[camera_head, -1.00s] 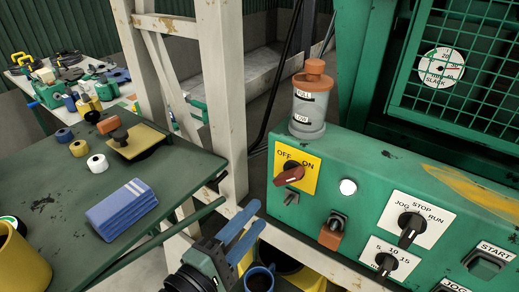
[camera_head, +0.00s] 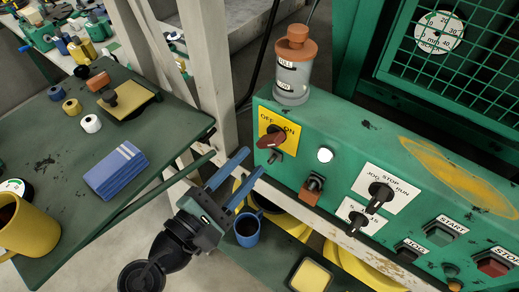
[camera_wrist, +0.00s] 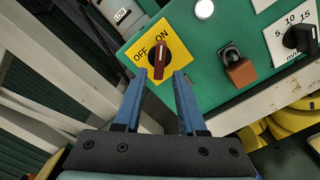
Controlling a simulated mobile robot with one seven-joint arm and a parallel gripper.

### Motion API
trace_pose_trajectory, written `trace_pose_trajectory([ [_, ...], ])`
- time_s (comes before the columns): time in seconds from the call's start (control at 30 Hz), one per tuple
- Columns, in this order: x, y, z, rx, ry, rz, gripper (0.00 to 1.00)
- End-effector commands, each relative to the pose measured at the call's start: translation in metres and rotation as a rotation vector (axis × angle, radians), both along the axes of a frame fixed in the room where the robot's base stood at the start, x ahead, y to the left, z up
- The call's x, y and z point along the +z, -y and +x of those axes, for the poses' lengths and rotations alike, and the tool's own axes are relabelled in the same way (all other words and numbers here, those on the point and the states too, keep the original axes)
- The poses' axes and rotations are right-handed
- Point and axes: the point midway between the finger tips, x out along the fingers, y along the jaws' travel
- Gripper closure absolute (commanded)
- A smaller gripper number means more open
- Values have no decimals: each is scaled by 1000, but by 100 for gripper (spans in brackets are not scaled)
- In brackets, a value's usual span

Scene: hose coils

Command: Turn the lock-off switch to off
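The lock-off switch is a red knob (camera_head: 271,139) on a yellow plate (camera_head: 266,123) at the left end of the green control panel. In the wrist view the red knob (camera_wrist: 159,59) has its long handle lined up with the ON label; OFF is to its left. My gripper (camera_head: 251,162) has two blue fingers, spread apart and empty. Its tips are left of and below the knob in the head view. In the wrist view my gripper (camera_wrist: 159,76) frames the knob's lower end, with tips on either side in the picture; a gap to the panel seems to remain.
An orange-capped bottle (camera_head: 293,70) stands on the panel top. A blue mug (camera_head: 247,230) is below my gripper.

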Motion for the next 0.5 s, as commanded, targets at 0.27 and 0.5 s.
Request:
trace_pose_trajectory([
  [0.27, 0, 14, 19, -1, 3, 0, 60],
  [0.5, 0, 25, 34, -1, 2, 2, 60],
])
